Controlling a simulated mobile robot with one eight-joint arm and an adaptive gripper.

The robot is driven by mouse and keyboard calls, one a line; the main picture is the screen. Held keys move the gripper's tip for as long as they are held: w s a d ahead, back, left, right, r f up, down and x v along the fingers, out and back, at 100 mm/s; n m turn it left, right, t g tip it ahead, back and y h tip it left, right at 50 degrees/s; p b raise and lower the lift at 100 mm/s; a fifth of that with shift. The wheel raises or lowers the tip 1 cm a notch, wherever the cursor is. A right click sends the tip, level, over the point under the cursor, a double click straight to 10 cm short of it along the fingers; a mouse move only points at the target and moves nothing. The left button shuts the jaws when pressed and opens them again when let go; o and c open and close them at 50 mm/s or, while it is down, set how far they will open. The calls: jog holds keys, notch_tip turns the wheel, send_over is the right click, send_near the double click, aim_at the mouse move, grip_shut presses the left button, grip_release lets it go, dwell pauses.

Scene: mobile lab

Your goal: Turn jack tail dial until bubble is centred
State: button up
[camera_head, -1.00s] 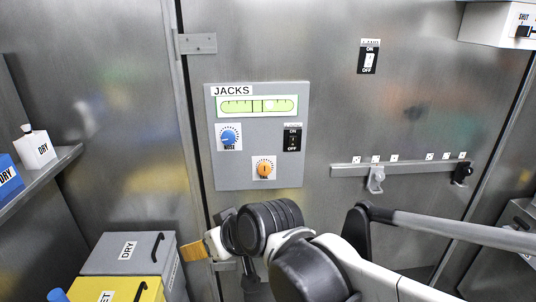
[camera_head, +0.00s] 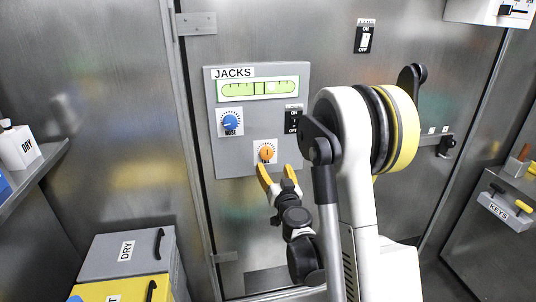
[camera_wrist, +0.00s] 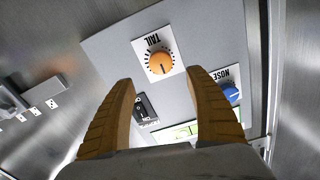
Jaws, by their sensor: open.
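The grey JACKS panel (camera_head: 287,165) is on the metal wall, with a green bubble level (camera_head: 240,88) along its top. The bubble shows right of the level's middle marks. The orange tail dial (camera_head: 267,153) is low on the panel; it also shows in the wrist view (camera_wrist: 160,63), labelled TAIL. My gripper (camera_head: 278,168) is open and empty just below the tail dial. In the wrist view its orange fingers (camera_wrist: 158,85) stand apart, with the dial beyond and between them. I see no contact with the dial.
The blue NOSE dial (camera_head: 230,121) sits left of the tail dial. A black ON/OFF switch (camera_head: 293,120) sits to the right, partly behind my arm. Grey DRY (camera_head: 100,255) and yellow (camera_head: 130,290) boxes stand at lower left. A KEYS box (camera_head: 507,211) is at right.

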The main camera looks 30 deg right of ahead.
aim_at(268, 154)
jog(key=b+x, duration=0.1)
jog(key=x, duration=0.9)
jog(key=shift+w, duration=0.2)
jog(key=c, duration=1.2)
